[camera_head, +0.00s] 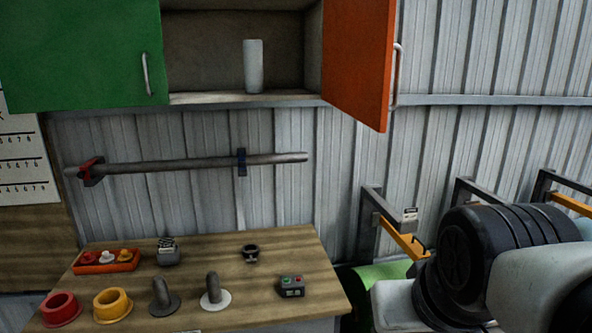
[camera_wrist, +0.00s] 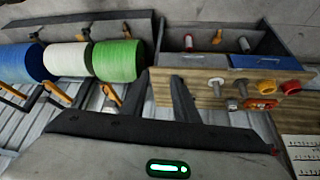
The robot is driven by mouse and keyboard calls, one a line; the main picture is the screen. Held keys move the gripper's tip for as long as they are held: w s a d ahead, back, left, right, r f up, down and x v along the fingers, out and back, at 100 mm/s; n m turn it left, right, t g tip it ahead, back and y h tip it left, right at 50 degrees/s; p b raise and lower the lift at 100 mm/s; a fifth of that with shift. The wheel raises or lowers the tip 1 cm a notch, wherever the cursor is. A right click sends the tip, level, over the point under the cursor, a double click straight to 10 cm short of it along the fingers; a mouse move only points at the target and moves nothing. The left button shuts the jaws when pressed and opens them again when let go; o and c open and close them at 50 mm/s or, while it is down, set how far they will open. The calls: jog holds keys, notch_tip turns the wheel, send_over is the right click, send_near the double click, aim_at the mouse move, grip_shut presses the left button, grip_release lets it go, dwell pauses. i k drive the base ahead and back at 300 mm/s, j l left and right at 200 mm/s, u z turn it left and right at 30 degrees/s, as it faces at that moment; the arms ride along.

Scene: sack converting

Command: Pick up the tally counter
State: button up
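A small dark rounded device with a pale face (camera_head: 250,254) stands on the wooden bench (camera_head: 215,246), right of centre toward the back. It looks like the tally counter, but it is too small to be sure. A grey block with pale rows on top (camera_head: 168,252) stands to its left. I cannot make out the counter in the wrist view. My gripper (camera_wrist: 160,84) shows there as two dark fingers with a gap between them. It is open and empty, apart from the bench things. The head view shows my arm at the right, but not the fingertips.
The bench also bears an orange tray (camera_head: 106,262), red ring (camera_head: 61,309), yellow ring (camera_head: 112,305), two upright pegs (camera_head: 213,290) and a button box (camera_head: 292,286). A pipe (camera_head: 200,164) and an open orange cabinet door (camera_head: 360,60) are above. Spools (camera_wrist: 118,60) stand beside the bench.

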aim_at(296, 287)
jog(key=i+l+u, duration=0.2)
jog(key=l, duration=0.15)
jog(key=l+u, duration=0.25)
jog(key=i+l+u, duration=0.2)
jog(key=l, duration=0.35)
jog(key=l+u, duration=0.2)
jog(key=l, duration=0.15)
